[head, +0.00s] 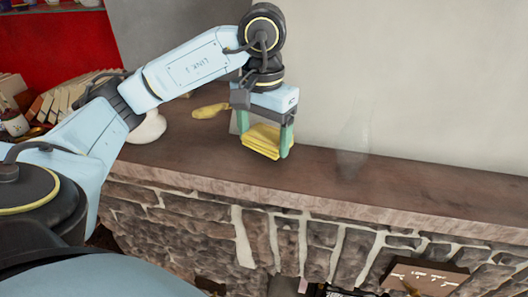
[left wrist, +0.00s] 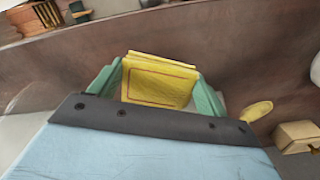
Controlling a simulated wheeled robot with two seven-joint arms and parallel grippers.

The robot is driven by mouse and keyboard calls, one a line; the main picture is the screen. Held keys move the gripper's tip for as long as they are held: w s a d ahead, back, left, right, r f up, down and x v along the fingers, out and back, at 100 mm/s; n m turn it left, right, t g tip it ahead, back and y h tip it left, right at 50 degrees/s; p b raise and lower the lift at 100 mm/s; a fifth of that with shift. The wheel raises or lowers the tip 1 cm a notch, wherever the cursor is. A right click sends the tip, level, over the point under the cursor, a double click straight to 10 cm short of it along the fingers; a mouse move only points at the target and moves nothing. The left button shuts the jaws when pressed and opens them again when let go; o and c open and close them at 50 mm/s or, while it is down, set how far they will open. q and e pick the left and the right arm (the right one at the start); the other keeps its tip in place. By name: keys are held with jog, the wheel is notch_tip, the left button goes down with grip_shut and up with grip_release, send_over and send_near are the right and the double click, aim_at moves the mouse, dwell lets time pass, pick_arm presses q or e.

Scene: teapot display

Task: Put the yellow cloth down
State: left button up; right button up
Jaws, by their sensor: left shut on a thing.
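The yellow cloth (head: 262,141) is a folded, layered bundle between the green fingers of my left gripper (head: 265,137). The gripper is shut on it and points down over the brown mantel shelf (head: 400,183). In the left wrist view the cloth (left wrist: 158,82) shows a thin red line near its edge, between the two green fingers (left wrist: 158,88). I cannot tell whether the cloth's underside touches the shelf. My right gripper is not in view.
A yellow object (head: 211,110) lies on the shelf behind the gripper. A white rounded vessel (head: 150,127) stands left, partly behind my arm. A faint transparent object (head: 352,150) stands to the right. The shelf's right part looks clear. Stonework (head: 330,240) lies below its front edge.

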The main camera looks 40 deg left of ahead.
aim_at(263, 151)
pick_arm(q)
notch_tip(263, 151, down, 4)
jog(key=shift+s+r, duration=0.1)
jog(key=shift+r, duration=0.15)
jog(key=shift+f, duration=0.2)
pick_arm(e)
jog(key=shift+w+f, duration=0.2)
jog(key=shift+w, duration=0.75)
pick_arm(q)
jog(key=shift+f+b, duration=0.2)
jog(key=shift+b, duration=0.3)
jog(key=o, duration=1)
jog(key=shift+c, duration=0.2)
jog(key=shift+r, duration=0.1)
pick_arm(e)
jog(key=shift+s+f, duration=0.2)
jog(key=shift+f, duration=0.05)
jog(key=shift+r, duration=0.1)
